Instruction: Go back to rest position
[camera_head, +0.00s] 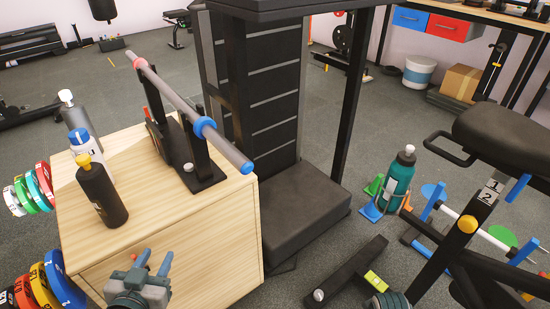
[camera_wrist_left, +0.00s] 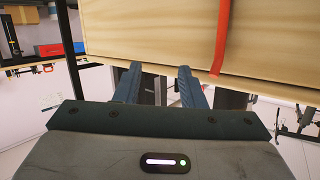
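My left gripper (camera_head: 155,258) is low in the head view, in front of the near face of the wooden box (camera_head: 190,265). Its two blue-grey fingers stand apart with nothing between them. The left wrist view also shows the left gripper (camera_wrist_left: 160,70) open and empty, with the wooden surface (camera_wrist_left: 150,35) and a red strip (camera_wrist_left: 221,40) beyond the fingertips. Whether the fingers touch the wood cannot be told. My right gripper is not in view.
On the box stand a black bottle (camera_head: 101,193), other bottles and a bar (camera_head: 185,108) on a black rack. Coloured plates (camera_head: 62,280) hang at its left side. A black machine (camera_head: 300,210) stands right of it.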

